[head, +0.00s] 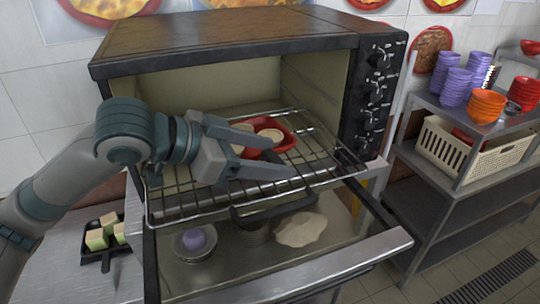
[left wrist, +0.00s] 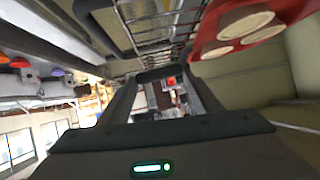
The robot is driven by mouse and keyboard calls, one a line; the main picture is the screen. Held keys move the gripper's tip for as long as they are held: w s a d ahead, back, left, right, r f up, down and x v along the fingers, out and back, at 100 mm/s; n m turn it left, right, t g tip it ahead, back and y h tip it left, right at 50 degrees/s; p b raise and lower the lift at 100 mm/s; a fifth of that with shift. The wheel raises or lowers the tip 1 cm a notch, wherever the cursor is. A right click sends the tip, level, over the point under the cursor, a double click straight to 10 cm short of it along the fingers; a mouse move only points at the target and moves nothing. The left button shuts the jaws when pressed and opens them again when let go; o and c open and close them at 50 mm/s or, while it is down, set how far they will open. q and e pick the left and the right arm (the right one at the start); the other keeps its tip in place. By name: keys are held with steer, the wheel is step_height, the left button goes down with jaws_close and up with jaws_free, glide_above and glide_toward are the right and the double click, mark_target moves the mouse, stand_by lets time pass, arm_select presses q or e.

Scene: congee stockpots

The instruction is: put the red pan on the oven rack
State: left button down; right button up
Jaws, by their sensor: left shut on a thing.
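The red pan (head: 287,132) lies over the wire oven rack (head: 180,203), inside the front of the open oven, and holds pale round pieces. It also shows at the upper right of the left wrist view (left wrist: 285,12). My left gripper (head: 283,157) reaches in from the left, low over the rack, shut on the pan. Its fingers stand apart and cover part of the pan, so the exact contact is hidden. A dark bar (left wrist: 160,73) crosses by the fingertips in the left wrist view. My right gripper is not in view.
The oven door (head: 335,262) hangs open below the rack. A shelf with purple bowls (head: 455,82) and a cream basket (head: 470,150) stands at right. A black tray (head: 100,255) with cubes lies at left.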

arm_select(q)
steer(key=shift+f, duration=0.2)
stand_by(0.6)
steer(key=shift+f, duration=0.15)
steer(key=c, duration=0.6)
jaws_free()
steer(key=shift+o, duration=0.4)
steer(key=shift+f, duration=0.1)
